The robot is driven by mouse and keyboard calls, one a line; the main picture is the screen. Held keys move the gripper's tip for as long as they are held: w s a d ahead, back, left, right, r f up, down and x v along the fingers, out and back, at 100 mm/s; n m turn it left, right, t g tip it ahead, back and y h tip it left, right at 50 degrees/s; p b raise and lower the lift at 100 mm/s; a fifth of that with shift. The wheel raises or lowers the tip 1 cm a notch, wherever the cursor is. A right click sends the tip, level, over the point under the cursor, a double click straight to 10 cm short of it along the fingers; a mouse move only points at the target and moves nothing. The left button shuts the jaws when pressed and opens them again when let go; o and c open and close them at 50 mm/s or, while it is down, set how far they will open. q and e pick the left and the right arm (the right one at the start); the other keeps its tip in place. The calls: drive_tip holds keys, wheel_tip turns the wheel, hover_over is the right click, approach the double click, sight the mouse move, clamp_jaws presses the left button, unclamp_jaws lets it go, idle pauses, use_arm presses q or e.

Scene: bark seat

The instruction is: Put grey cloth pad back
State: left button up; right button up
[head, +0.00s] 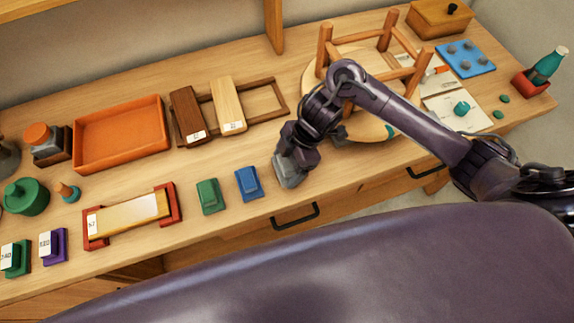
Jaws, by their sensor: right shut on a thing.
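The grey cloth pad (289,176) is at the front of the workbench, just right of the blue block. My right gripper (290,163) points down over the pad and is shut on it, hiding its upper part. I cannot tell whether the pad touches the bench top or is held slightly above it. My left gripper is not in view.
A blue block (248,183) and a green block (209,195) stand in a row left of the pad. Behind are a wooden frame (265,90) with two bars and an orange tray (120,137). An upturned stool (325,50) stands behind my right arm.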

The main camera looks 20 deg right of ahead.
drive_tip(key=shift+f, duration=0.55)
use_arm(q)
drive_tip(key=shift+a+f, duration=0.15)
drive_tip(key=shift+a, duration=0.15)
use_arm(e)
drive_tip(key=shift+f, duration=0.1)
drive_tip(key=o, duration=0.9)
drive_tip(key=shift+r, duration=0.2)
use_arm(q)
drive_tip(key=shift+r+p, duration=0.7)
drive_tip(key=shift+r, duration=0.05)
use_arm(e)
drive_tip(key=v, duration=1.2)
drive_tip(key=shift+f, duration=0.1)
